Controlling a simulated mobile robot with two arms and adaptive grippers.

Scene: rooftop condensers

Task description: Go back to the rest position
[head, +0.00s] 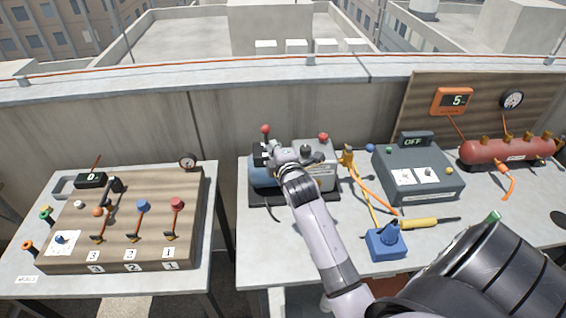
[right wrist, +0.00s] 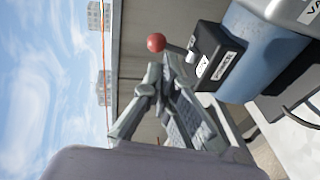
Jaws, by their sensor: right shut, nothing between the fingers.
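My right arm reaches up from the bottom of the head view. Its gripper (head: 266,154) is at the vacuum pump (head: 262,176), a blue and grey machine on the right table. In the right wrist view the fingers (right wrist: 158,76) are shut and empty. They are close to a red ball knob (right wrist: 156,42) and a black switch box (right wrist: 214,52) on the pump. I cannot tell whether they touch either. The red knob also shows in the head view (head: 265,129), just above the gripper. My left gripper is not in view.
The right table (head: 262,262) also holds a grey box reading OFF (head: 412,180), a blue box with a knob (head: 386,244), a yellow-handled tool (head: 418,223) and a red manifold tank (head: 508,150). A valve board (head: 190,205) lies on the left table. A gap separates the tables.

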